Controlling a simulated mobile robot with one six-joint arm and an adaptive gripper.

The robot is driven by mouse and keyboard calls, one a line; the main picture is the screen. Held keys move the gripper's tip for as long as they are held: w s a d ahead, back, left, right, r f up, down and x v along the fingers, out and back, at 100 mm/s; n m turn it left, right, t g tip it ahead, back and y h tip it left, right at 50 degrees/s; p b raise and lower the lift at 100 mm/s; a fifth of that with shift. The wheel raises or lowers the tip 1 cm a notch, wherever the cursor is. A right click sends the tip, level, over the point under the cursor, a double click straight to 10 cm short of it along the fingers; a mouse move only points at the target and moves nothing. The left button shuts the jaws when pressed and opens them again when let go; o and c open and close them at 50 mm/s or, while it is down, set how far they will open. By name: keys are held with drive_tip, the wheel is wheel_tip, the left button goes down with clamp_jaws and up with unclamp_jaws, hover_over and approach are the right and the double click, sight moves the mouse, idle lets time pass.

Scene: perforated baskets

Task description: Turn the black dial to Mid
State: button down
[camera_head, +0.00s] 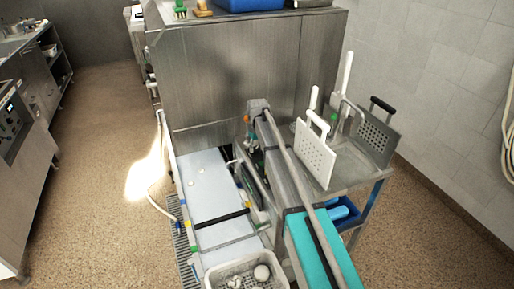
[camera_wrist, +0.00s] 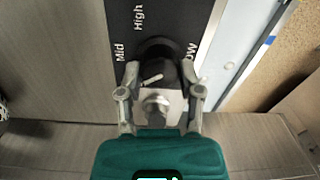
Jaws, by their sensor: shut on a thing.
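In the wrist view the black dial (camera_wrist: 158,62) sits on a black label plate (camera_wrist: 170,14), between the two fingers of my gripper (camera_wrist: 160,76). A short white mark shows on the dial, sloping up to the right; I cannot tell which label it points to. "Mid" (camera_wrist: 120,52) is printed at the left, "High" (camera_wrist: 139,18) above. At the right only "ow" (camera_wrist: 191,52) shows, its first letter hidden by the right finger. My gripper is shut on the dial, one finger on each side. I cannot make out the dial in the head view.
In the head view a large steel machine (camera_head: 235,80) stands behind a pale worktop (camera_head: 205,195). A white perforated basket (camera_head: 218,278) with pale items is at the front. Open floor (camera_head: 95,150) lies at the left.

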drive_tip(key=m, duration=0.7)
drive_tip(key=shift+w+d, duration=0.1)
drive_tip(key=shift+w, duration=0.1)
idle(0.4)
drive_tip(key=shift+c, duration=1.6)
unclamp_jaws()
drive_tip(key=shift+o, duration=0.3)
drive_tip(key=shift+s, duration=0.1)
drive_tip(key=shift+r, duration=0.1)
